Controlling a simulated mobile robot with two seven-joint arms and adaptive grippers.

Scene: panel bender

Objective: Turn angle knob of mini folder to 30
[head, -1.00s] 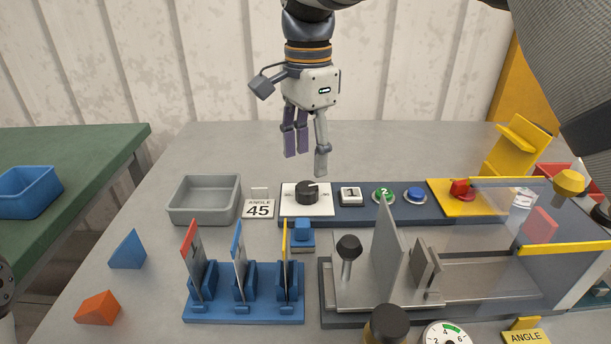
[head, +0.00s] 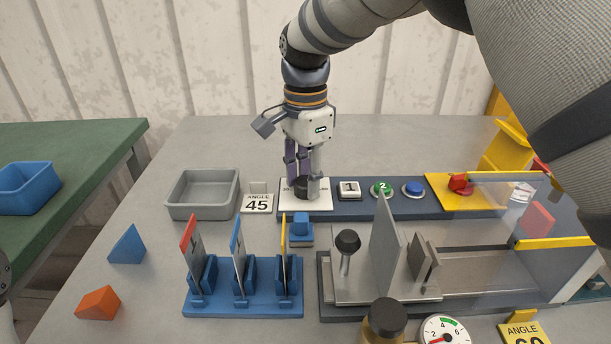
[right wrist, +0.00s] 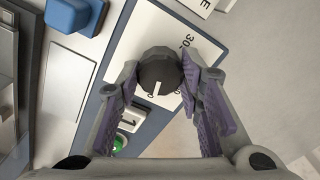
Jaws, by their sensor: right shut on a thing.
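The black angle knob (head: 303,187) sits on a white dial plate (head: 322,204) at the left end of the dark blue control panel. My right gripper (head: 304,190) points down over it and is shut on it, with one finger on each side. In the right wrist view the knob (right wrist: 158,75) is between the fingertips (right wrist: 160,70). Its white pointer line points toward the bottom of that view, away from the printed 30 at its upper right. Other plate markings are partly hidden by the knob and fingers. My left gripper is not clearly seen.
The folder (head: 385,265) and blue rack (head: 243,298) are in front.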

